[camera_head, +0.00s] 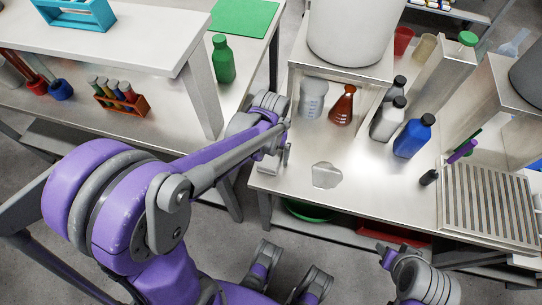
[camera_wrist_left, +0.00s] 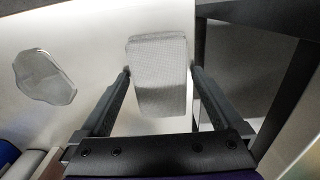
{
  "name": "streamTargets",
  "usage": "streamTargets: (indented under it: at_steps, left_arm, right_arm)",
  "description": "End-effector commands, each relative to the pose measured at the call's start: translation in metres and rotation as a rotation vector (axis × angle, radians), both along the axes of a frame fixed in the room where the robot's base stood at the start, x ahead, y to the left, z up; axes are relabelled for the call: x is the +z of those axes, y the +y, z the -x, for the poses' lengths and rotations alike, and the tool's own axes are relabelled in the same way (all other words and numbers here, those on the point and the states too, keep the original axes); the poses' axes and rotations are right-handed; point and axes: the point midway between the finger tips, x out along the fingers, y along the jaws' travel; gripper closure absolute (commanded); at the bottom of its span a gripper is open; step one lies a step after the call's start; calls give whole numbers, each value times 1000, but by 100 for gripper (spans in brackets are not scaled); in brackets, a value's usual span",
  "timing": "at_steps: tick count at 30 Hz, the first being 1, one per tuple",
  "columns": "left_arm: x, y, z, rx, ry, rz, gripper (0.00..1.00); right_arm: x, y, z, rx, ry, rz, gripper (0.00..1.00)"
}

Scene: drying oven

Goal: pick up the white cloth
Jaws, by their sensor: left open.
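The white cloth (camera_wrist_left: 158,80) shows in the left wrist view as a pale grey-white folded block lying on the steel table. My left gripper (camera_wrist_left: 160,75) is open, with one finger on each side of the cloth. The fingertips are very near its sides; I cannot tell whether they touch. In the head view my left gripper (camera_head: 275,158) is at the left edge of the steel table (camera_head: 290,190), and the cloth is mostly hidden there by the gripper and wrist. Part of my right gripper (camera_head: 386,256) shows at the lower right, in front of the table; its jaw opening is unclear.
A clear puddle-like patch (camera_head: 326,174) lies right of my left gripper. Behind it stand a beaker (camera_head: 313,99), a red-brown flask (camera_head: 343,105) and several bottles, one blue (camera_head: 413,137). A slatted rack (camera_head: 487,203) is at right. The table's front middle is clear.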

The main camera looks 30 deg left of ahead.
Motion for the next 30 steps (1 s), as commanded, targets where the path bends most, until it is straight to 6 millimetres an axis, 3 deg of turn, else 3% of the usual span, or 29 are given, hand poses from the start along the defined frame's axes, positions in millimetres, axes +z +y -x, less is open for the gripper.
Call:
streamTargets:
  at_steps: [2,14,23,30]
  left_arm:
    - [0,0,0,0,0,0,2]
    - [0,0,0,0,0,0,74]
    - [6,0,0,0,0,0,74]
    - [51,0,0,0,-1,0,74]
  right_arm:
    - [0,0,0,0,0,0,51]
    - [0,0,0,0,0,0,51]
    - [2,0,0,0,-1,0,51]
    - [15,0,0,0,-5,0,51]
